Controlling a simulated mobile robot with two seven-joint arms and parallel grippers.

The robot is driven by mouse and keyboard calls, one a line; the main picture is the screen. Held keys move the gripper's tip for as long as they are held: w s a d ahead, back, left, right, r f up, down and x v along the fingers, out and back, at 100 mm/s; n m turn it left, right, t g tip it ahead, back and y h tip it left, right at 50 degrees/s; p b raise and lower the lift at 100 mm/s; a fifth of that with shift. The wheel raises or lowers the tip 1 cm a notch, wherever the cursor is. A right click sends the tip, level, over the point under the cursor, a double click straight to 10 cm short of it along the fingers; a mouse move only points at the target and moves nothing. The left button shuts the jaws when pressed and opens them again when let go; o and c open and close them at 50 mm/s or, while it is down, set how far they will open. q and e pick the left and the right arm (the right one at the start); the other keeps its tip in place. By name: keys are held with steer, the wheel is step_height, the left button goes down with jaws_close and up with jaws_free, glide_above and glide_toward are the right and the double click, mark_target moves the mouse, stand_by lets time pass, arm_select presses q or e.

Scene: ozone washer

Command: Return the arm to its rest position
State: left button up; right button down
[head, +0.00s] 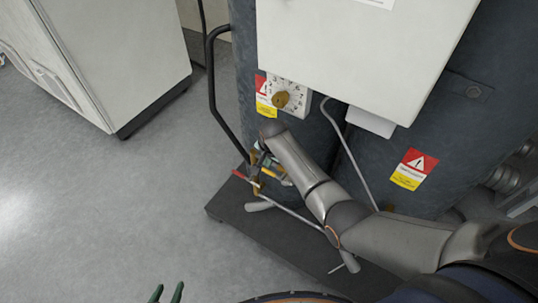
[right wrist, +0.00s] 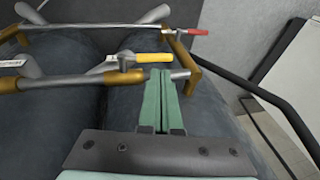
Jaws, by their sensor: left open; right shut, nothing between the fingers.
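My right arm (head: 300,178) reaches in from the right side of the head view, across the front of the dark washer tanks, to low pipework. In the right wrist view my right gripper (right wrist: 160,74) is shut with its two green fingers together and nothing between them. Its tips show just below a yellow valve handle (right wrist: 154,57), beside a grey pipe; I cannot tell whether they touch. In the head view the right gripper is mostly hidden by the arm and pipework. My left gripper (head: 167,291) is open and empty at the bottom edge, with only its green fingertips showing.
A red valve handle (right wrist: 186,32) sits on the upper pipe. A black curved handrail (head: 212,90) stands left of the tank, above the dark base (head: 225,208). A pale control box (head: 360,45) overhangs the arm. Floor at left is clear up to a white cabinet (head: 110,60).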

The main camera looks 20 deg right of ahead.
steer(key=s+f+n+t, duration=0.1)
steer(key=s+f+n, duration=0.2)
steer(key=s, duration=0.3)
steer(key=s+f+n+t, duration=0.2)
steer(key=s+n, duration=0.1)
steer(key=s, duration=0.4)
steer(key=s+r+n+t+y, duration=0.1)
steer(key=s+r+n, duration=0.1)
steer(key=s, duration=0.5)
steer(key=s+a+r+n+t+y, duration=0.1)
steer(key=s+r+n+t, duration=0.1)
steer(key=s+n, duration=0.2)
steer(key=s, duration=0.3)
steer(key=shift+s+a+r+n+y, duration=0.2)
steer(key=shift+s+r+n+y, duration=0.1)
steer(key=shift+s+r, duration=0.05)
